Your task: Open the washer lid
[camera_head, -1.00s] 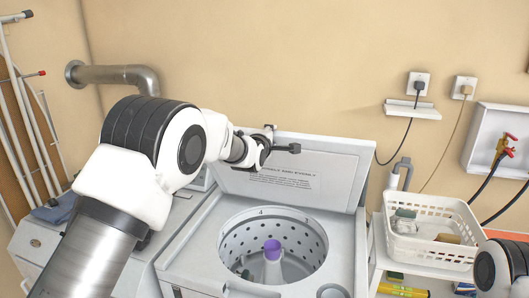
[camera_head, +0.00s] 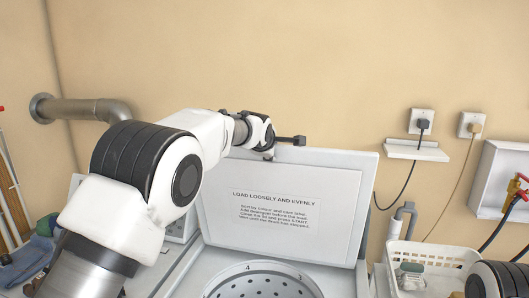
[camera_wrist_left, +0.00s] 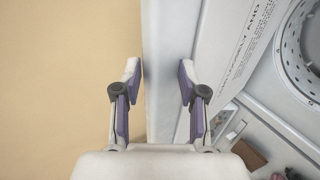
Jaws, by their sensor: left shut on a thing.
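The white washer lid (camera_head: 340,180) stands raised at the back of the washer, its inner face with a printed loading label (camera_head: 275,209) turned toward me. The wrist view shows the lid edge (camera_wrist_left: 166,40) running between the two purple-padded fingers of my left gripper (camera_wrist_left: 161,80). My left gripper is shut on the lid at its upper edge; in the head view the fingertips are mostly hidden behind my wrist. The round washer drum opening (camera_head: 262,268) shows below the lid, cut off by the frame's bottom. My right gripper is out of sight; only part of its arm shows at lower right.
A white basket (camera_head: 431,262) stands right of the washer. A metal pipe (camera_head: 85,108) sticks out of the wall at left. Cords hang from wall sockets (camera_head: 423,121) at right. The beige wall is close behind the lid.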

